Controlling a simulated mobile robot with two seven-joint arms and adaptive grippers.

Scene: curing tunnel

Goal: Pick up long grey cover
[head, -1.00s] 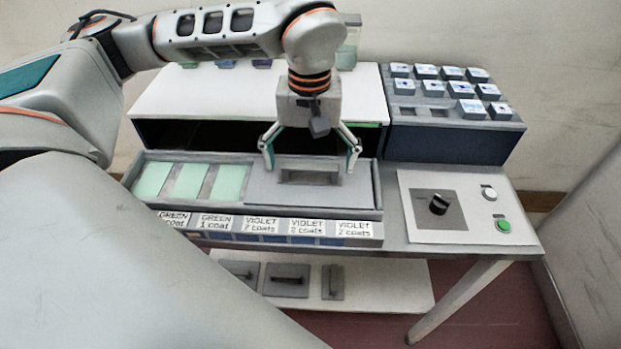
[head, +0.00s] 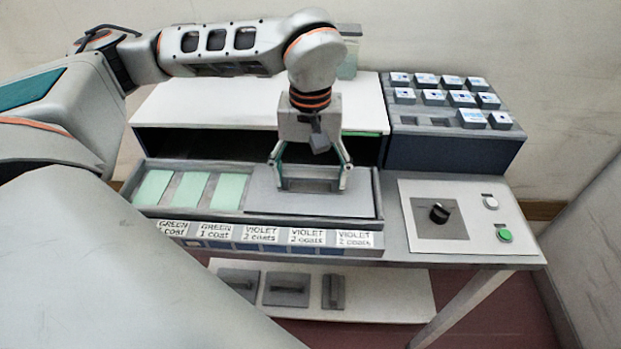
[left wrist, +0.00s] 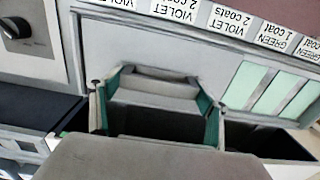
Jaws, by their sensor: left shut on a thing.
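The long grey cover (head: 320,207) lies flat in the right part of the tray on the table, hiding what is under it. It has a raised bar handle (head: 310,186) on top. My left gripper (head: 310,181) comes down from above and is shut on that handle, one finger at each end. In the left wrist view the teal-padded fingers straddle the handle (left wrist: 160,76), with the cover (left wrist: 165,47) behind it. My right gripper is in neither view.
Pale green plates (head: 191,189) fill the tray's left part. Labels (head: 262,234) line its front edge. A white-topped box (head: 210,100) stands behind, a block rack (head: 450,145) back right, a knob panel (head: 468,218) right. Smaller grey covers (head: 287,290) lie on the shelf (head: 390,295) below.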

